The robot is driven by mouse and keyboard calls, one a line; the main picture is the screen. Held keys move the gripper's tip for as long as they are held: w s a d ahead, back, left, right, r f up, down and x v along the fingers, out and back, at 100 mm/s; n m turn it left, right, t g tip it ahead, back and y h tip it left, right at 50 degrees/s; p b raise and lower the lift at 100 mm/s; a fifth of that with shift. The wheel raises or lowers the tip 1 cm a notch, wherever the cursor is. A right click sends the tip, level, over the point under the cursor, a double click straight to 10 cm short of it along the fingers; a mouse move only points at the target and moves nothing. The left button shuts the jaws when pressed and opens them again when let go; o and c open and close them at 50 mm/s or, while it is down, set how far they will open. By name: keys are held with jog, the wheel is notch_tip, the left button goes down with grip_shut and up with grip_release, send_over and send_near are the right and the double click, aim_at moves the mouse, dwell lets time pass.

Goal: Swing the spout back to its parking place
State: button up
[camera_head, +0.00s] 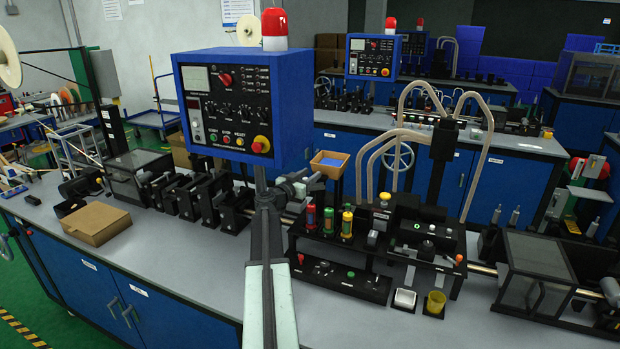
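Several beige curved tubes (376,146) rise over the black machine unit (428,220) right of centre and bend down into it. Two taller beige arches stand around a black upright column (440,150). I cannot tell for certain which of these is the spout, or where its parking place is. My arm (271,305), pale green, reaches up from the bottom centre. Its dark upper part runs up in front of the bench. The grey-green end of it, where my gripper (305,187) seems to be, lies left of the tubes, apart from them in the picture. Its fingers are too small to read.
A blue control box (240,105) with a red beacon (274,28) fills the upper centre. Coloured bottles (328,221), a white cup (405,298) and a yellow cup (436,302) stand nearby. A cardboard box (97,223) lies left; a clear enclosure (537,272) stands right.

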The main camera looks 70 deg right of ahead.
jog(key=shift+s+a, duration=0.1)
jog(key=v, duration=0.7)
jog(key=shift+a, duration=0.35)
